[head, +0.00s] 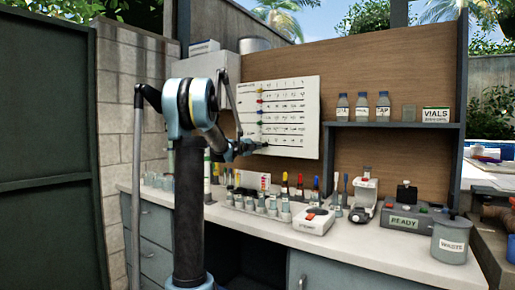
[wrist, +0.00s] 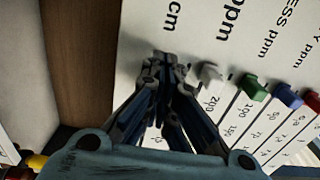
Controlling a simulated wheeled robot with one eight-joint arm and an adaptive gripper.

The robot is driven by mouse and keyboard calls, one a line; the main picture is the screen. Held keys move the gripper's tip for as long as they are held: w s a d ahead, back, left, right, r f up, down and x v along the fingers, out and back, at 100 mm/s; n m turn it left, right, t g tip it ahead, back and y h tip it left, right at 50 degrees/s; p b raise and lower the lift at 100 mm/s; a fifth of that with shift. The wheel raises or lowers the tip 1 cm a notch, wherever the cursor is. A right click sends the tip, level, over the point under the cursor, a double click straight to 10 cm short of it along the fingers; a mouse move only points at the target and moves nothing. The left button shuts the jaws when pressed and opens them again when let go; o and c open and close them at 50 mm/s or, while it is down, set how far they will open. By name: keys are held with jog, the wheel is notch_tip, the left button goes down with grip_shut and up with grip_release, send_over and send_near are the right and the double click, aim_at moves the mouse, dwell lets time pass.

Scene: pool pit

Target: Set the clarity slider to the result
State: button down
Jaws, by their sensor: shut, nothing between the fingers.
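The white board (head: 305,88) with printed rows and coloured sliders hangs on the wooden back wall. In the head view my gripper (head: 262,145) is at the board's lower left. The clarity result is not readable.
The counter (head: 378,238) below holds several bottles, a red-and-white device (head: 314,221) and a grey box labelled "READY" (head: 404,217). A waste bin (head: 450,240) stands at the right. A shelf (head: 395,125) with bottles is right of the board.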

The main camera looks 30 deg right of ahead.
aim_at(264, 145)
jog(key=shift+s+d, duration=0.35)
jog(key=shift+s, duration=0.45)
jog(key=shift+s+d, duration=0.35)
jog(key=shift+s, duration=0.5)
jog(key=shift+s+d, duration=0.35)
jog(key=shift+s, duration=0.45)
jog(key=shift+w, duration=0.15)
jog(key=shift+w+a, duration=0.35)
jog(key=shift+w, duration=0.2)
jog(key=v, duration=0.7)
